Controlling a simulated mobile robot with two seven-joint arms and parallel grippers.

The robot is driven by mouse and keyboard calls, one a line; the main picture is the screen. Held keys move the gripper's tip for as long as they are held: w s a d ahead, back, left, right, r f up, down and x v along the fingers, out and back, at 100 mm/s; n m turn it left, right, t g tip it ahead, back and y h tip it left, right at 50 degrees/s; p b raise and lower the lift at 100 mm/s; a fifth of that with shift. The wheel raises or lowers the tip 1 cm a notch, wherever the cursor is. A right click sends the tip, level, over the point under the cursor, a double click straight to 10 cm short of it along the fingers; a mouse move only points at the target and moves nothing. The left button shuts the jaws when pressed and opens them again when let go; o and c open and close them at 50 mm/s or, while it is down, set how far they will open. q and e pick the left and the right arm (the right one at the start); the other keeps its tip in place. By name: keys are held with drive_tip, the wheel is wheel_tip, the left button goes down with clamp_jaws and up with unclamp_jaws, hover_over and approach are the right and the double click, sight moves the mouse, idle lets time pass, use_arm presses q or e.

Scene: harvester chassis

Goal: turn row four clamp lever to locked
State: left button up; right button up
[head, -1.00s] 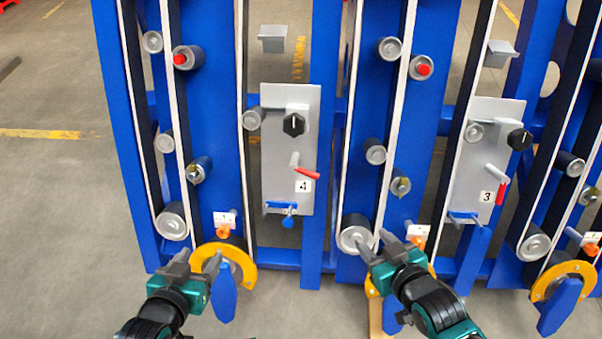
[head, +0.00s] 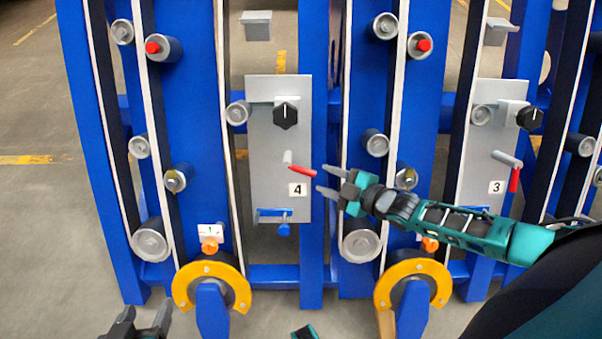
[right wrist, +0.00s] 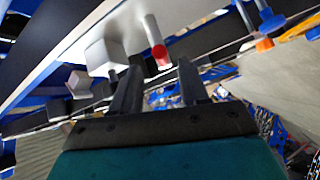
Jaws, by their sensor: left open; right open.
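The row four panel (head: 262,150) is a grey plate marked 4, with a black knob above a clamp lever. The clamp lever (head: 302,171) has a grey pivot and a red handle pointing right and slightly down in the head view. In the right wrist view the lever's red end (right wrist: 160,56) lies just beyond the fingertips, roughly between them. My right gripper (head: 322,180) is open, its fingertips close to the right of the red handle; contact cannot be told. My left gripper (head: 146,322) is open and empty at the bottom left, away from the panel.
The row three panel (head: 487,150) stands to the right, its red lever pointing down. Blue uprights, grey rollers (head: 361,241) and yellow curved guards (head: 212,272) surround the panels. Grey floor (head: 40,230) is free at the left.

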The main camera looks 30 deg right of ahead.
sight(304, 170)
drive_tip(key=b+x, duration=0.2)
drive_tip(key=x, duration=0.5)
drive_tip(key=shift+w+a+f, duration=0.1)
drive_tip(key=shift+f, duration=0.05)
drive_tip(key=shift+w+a+f+b, duration=0.1)
drive_tip(key=shift+w+a+b, duration=0.1)
drive_tip(key=shift+w+b, duration=0.3)
drive_tip(key=c, duration=0.8)
clamp_jaws()
